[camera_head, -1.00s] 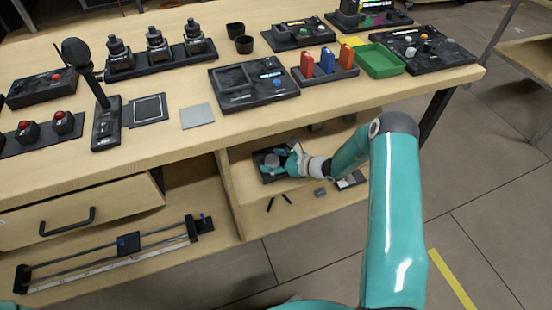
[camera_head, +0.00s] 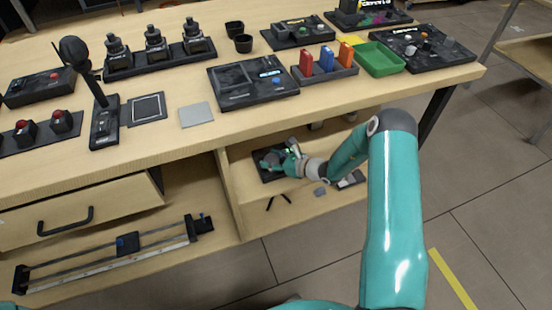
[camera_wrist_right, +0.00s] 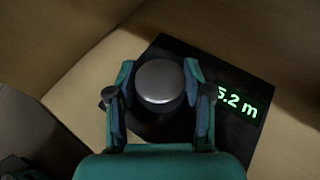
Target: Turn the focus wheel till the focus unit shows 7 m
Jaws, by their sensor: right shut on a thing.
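The focus unit (camera_wrist_right: 178,52) is a dark flat box on the open shelf below the table top. Its round focus wheel (camera_wrist_right: 161,82) has a grey metallic top. The green display (camera_wrist_right: 238,104) reads about 5.2 m, with its first digit partly hidden by a finger. My right gripper (camera_wrist_right: 159,88) is shut on the focus wheel, one finger on each side. In the head view the right gripper (camera_head: 281,160) reaches into the shelf and covers part of the focus unit (camera_head: 268,174). My left gripper is out of view.
The table edge (camera_head: 300,112) overhangs the shelf, and a wooden divider (camera_head: 229,195) stands left of the focus unit. Small dark items (camera_head: 350,180) lie right of my wrist. A slider rail (camera_head: 110,255) lies on the lower left shelf.

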